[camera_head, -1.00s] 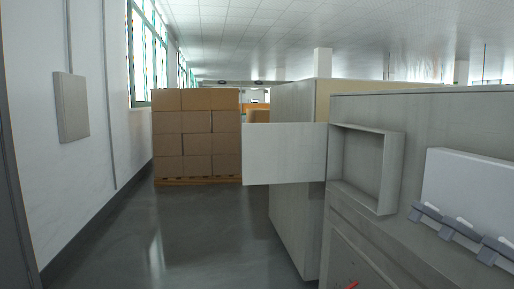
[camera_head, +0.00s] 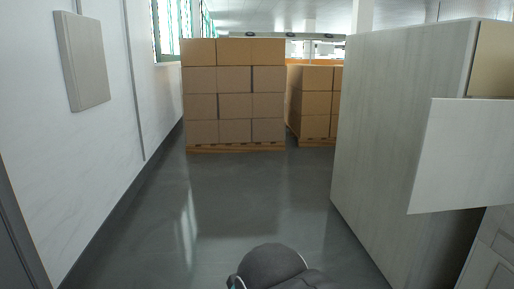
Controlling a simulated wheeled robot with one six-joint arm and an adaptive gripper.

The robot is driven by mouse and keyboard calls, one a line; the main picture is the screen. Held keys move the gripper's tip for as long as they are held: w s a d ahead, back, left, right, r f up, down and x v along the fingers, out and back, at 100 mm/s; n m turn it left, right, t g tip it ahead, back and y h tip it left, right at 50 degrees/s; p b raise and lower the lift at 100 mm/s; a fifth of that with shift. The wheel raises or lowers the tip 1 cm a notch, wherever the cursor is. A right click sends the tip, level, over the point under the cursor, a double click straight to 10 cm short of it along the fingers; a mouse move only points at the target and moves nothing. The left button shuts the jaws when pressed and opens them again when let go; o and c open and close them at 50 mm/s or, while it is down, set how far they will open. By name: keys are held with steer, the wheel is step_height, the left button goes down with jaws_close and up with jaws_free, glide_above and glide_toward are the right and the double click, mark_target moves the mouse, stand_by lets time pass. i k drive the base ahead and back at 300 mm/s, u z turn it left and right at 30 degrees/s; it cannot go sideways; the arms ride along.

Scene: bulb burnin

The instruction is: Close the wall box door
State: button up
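The wall box door (camera_head: 462,155) is a flat pale grey panel at the right edge of the view. It stands open, sticking out to the left from the right side, and its right part is cut off by the picture edge. The wall box itself is out of view. A dark rounded part of my arm shows at the bottom middle, apart from the door in the picture. My gripper's fingers are not in view.
A tall pale cabinet (camera_head: 393,125) stands behind the door. Stacked cartons (camera_head: 234,92) on a pallet stand ahead, with more cartons (camera_head: 318,95) beyond to the right. A flat panel (camera_head: 82,62) hangs on the left wall. The grey floor (camera_head: 235,205) between is clear.

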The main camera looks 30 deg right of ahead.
mark_target(465, 160)
steer(key=i, duration=1.3)
steer(key=z, duration=3.65)
